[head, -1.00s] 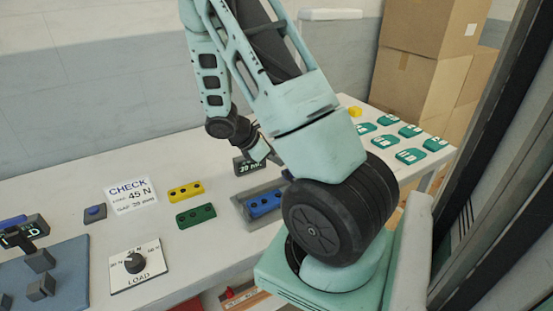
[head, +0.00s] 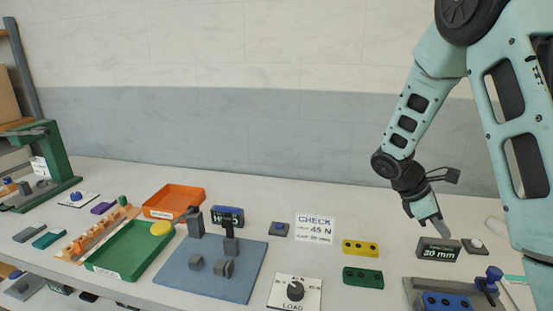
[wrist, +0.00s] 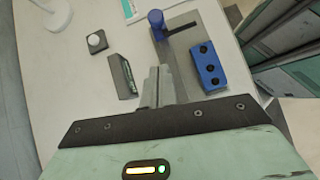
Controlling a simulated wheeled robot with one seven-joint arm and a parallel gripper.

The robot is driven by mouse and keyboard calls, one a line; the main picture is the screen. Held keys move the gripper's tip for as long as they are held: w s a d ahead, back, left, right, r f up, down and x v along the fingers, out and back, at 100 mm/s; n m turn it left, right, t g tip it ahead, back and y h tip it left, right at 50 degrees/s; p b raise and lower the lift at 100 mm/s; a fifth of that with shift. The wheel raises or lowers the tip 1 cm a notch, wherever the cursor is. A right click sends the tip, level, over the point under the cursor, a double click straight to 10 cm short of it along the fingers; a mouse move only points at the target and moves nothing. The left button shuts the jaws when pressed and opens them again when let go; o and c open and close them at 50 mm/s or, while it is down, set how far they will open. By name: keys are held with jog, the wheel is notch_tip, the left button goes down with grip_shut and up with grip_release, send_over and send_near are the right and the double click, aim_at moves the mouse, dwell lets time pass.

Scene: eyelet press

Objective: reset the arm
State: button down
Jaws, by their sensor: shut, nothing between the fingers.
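My gripper (head: 438,222) is at the right in the head view, above the bench near a dark display block reading 30 mm (head: 437,250). Its fingers are together and hold nothing. In the wrist view my gripper (wrist: 158,88) points down over the bench, between the display block (wrist: 123,76) on the left and a blue block with holes (wrist: 206,66) on the right. The arm reaches in from the upper right of the head view.
Yellow (head: 360,248) and green (head: 363,276) blocks lie left of a grey fixture (head: 415,284) with a blue knob (head: 494,274).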

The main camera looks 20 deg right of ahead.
jog(key=a+r+t+y, duration=0.2)
jog(key=a+t+y, duration=0.15)
jog(key=a, duration=1.85)
jog(key=s+a+r+m+t+y, duration=0.2)
jog(key=s+a+r+y, duration=0.1)
jog(key=s+a, duration=1)
jog(key=a, duration=0.4)
jog(key=shift+s+a, duration=0.15)
jog(key=shift+a, duration=0.05)
